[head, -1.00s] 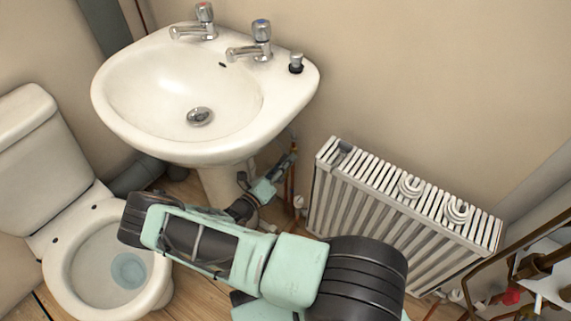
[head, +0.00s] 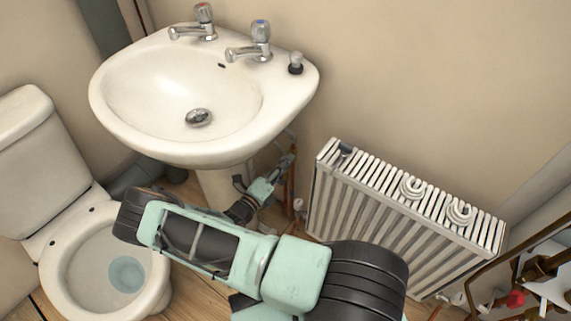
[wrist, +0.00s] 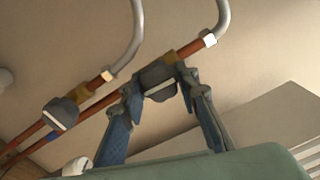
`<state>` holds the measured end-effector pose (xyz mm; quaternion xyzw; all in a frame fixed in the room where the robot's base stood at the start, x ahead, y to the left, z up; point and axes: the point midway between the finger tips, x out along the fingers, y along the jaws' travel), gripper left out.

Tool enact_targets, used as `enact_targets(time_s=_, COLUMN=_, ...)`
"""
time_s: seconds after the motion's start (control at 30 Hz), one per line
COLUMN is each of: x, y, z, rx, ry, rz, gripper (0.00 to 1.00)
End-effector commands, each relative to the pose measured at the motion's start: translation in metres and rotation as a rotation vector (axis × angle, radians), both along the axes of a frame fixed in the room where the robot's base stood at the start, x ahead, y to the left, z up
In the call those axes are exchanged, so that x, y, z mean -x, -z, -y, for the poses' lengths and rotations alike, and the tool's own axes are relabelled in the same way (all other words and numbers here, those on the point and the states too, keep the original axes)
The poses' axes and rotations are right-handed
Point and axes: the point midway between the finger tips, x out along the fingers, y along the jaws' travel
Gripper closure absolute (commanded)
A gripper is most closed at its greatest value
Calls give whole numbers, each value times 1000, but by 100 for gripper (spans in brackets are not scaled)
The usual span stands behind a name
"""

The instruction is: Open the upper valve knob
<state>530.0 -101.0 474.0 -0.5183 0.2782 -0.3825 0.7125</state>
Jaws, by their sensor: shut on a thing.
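Two dark grey valve knobs sit on copper pipes in the wrist view. One knob (wrist: 158,80) is between the two fingers of my gripper (wrist: 158,84), which are shut on its sides. This knob is higher in the picture and on the right-hand pipe. The other knob (wrist: 61,113) is on the left-hand pipe, free of my fingers. In the head view my gripper (head: 284,168) reaches in under the sink's right side, by the pipes. The knobs cannot be made out there.
The sink (head: 185,140) is above my gripper, with its pedestal (head: 215,185) to the left. A white radiator (head: 390,205) stands close on the right. A toilet (head: 70,220) is at left. Grey hoses (wrist: 130,40) run up from the pipes.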

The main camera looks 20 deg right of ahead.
Motion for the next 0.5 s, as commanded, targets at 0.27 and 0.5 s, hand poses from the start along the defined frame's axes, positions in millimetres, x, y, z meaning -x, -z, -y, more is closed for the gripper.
enact_targets(time_s=0.27, x=1, y=1, z=0, rx=-2, ry=1, rz=0, gripper=57)
enact_targets(time_s=0.5, x=0, y=0, z=0, rx=-1, ry=0, rz=1, gripper=53)
